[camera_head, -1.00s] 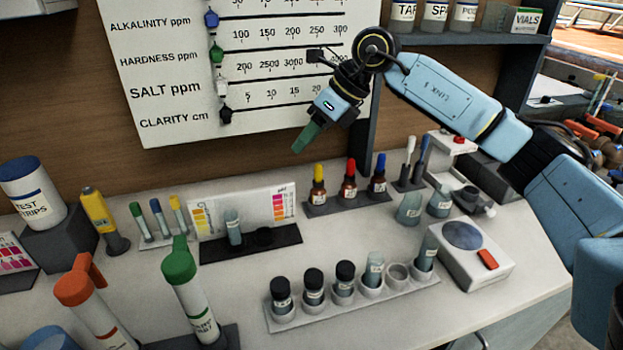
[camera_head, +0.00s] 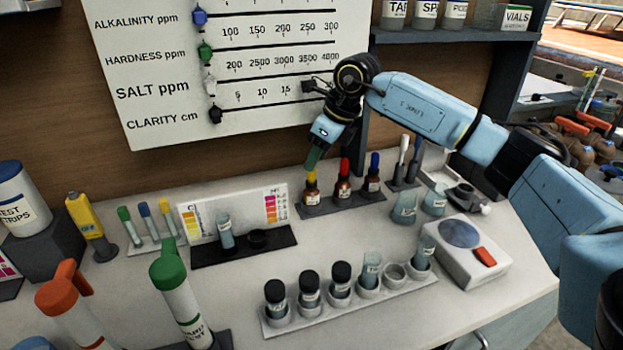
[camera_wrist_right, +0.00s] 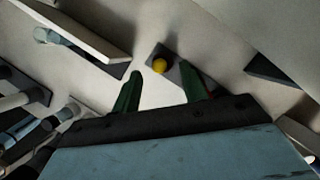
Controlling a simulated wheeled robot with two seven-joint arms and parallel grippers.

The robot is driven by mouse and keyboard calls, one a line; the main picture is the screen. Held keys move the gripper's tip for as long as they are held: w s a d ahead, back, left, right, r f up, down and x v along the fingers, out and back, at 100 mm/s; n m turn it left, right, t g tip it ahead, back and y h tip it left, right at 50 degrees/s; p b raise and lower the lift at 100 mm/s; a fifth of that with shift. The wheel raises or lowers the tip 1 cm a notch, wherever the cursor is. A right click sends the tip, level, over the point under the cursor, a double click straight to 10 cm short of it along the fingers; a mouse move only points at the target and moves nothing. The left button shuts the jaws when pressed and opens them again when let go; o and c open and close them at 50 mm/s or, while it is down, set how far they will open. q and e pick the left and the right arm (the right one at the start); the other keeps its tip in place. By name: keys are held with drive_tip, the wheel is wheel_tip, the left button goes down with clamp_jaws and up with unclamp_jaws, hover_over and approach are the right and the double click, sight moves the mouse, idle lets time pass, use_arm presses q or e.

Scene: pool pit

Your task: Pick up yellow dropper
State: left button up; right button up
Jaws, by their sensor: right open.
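The yellow dropper (camera_head: 311,187) is a small brown bottle with a yellow top, upright at the left end of a dark rack (camera_head: 343,204). Its yellow top (camera_wrist_right: 159,66) also shows in the right wrist view, ahead of and between the green fingers. My right gripper (camera_head: 313,160) points down just above the yellow top. In the right wrist view my right gripper (camera_wrist_right: 162,86) has its fingers apart with nothing between them. My left gripper is not in view.
A red-topped dropper (camera_head: 344,180) and a blue-topped dropper (camera_head: 373,173) stand close to the right in the same rack. A colour chart (camera_head: 190,222) stands to the left. A row of vials (camera_head: 340,283) is in front, and a wall board (camera_head: 150,60) is behind.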

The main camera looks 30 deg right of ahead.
sight(311, 185)
drive_tip(key=x, duration=0.4)
drive_tip(key=shift+a, duration=0.1)
drive_tip(key=shift+c, duration=0.4)
drive_tip(key=c, duration=0.6)
drive_tip(key=shift+s+r, duration=0.1)
drive_tip(key=shift+r, duration=0.1)
